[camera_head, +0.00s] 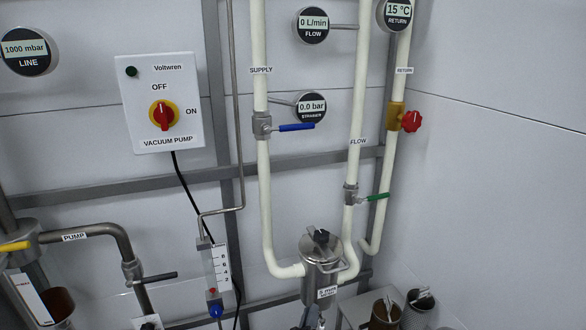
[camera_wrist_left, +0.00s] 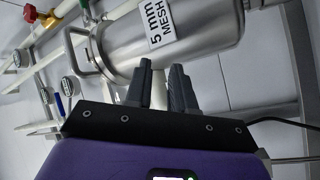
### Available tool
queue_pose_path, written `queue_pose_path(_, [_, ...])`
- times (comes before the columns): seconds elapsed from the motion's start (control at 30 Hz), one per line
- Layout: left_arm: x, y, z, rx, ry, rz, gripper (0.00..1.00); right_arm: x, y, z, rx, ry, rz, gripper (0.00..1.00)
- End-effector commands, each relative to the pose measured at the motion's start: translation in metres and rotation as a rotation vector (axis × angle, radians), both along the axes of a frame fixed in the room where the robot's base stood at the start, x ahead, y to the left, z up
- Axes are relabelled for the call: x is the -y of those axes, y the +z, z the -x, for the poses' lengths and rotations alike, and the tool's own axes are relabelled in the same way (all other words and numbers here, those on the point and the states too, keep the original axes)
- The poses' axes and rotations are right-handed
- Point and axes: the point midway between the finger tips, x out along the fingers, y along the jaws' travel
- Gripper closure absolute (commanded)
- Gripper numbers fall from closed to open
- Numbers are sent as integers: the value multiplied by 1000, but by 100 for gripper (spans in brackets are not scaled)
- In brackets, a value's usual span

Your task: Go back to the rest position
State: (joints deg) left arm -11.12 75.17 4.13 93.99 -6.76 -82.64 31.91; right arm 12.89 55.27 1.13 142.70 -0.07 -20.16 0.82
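My left gripper (camera_wrist_left: 160,75) shows in the left wrist view. Its two dark fingers stand apart, with a pale pipe seen behind the gap and nothing held between them. A steel strainer canister (camera_wrist_left: 195,40) with a "5 mm MESH" label is just beyond the fingertips; I cannot tell how close they are. The same strainer (camera_head: 321,268) stands at the lower middle of the head view, with a dark knob on its lid. My right gripper is not in view.
A blue-handled valve (camera_head: 296,128), a green-handled valve (camera_head: 377,197) and a red-knobbed valve (camera_head: 411,121) sit on the white pipes. The vacuum pump switch box (camera_head: 160,103) is on the wall. A clear flow tube (camera_head: 216,268) and dark mesh baskets (camera_head: 418,308) are low down.

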Motion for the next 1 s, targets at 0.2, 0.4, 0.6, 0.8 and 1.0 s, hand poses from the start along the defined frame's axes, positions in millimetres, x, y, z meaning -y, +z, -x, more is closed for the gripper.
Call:
queue_pose_path(0.2, [-88,-103,90,-618,-88,-362,76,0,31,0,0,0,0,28])
queue_pose_path(0.4, [-137,-140,225,-1061,-287,-520,76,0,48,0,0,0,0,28])
queue_pose_path(0.6, [-155,-134,328,-1319,-474,-555,76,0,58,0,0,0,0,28])
queue_pose_path(0.8, [-159,-127,362,-1396,-545,-554,76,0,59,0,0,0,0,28])
queue_pose_path(1.0, [-158,-128,363,-1398,-547,-555,76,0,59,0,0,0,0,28])
